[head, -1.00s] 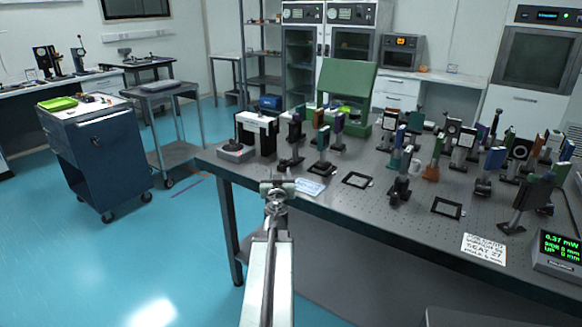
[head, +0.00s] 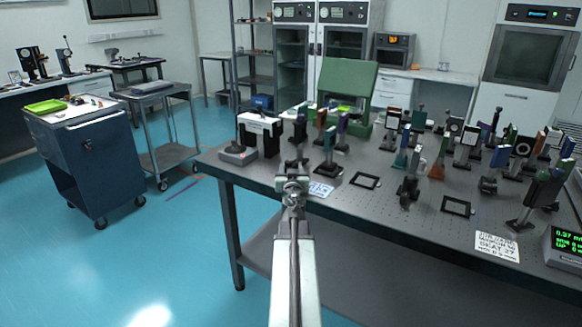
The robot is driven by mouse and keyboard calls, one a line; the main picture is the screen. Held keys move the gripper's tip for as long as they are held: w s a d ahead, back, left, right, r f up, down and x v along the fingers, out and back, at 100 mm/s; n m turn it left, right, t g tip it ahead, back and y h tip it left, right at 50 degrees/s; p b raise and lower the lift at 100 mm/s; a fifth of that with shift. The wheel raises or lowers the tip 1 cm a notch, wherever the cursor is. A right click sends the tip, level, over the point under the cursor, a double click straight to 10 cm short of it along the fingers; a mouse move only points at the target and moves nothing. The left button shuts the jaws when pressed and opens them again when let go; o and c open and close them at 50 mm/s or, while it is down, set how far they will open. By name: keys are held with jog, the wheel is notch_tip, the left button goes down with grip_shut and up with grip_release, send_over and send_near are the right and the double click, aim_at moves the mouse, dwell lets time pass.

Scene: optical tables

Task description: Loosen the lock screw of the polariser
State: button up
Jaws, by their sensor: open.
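My gripper (head: 291,172) is at the end of my outstretched arm, in the middle of the head view. It appears over the front edge of the optical table (head: 400,232), near its left end. It is open, and I see nothing between its fingers. Many small optics on posts stand on the table, including a dark post mount (head: 328,160) just right of my gripper and a mount with a dark square plate (head: 538,195) at the right. I cannot tell which one is the polariser, and no lock screw can be made out at this size.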

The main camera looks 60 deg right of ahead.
jog(key=shift+w+d, duration=0.45)
jog(key=shift+w, duration=0.35)
grip_shut()
jog(key=shift+a, duration=0.25)
jog(key=shift+d, duration=0.15)
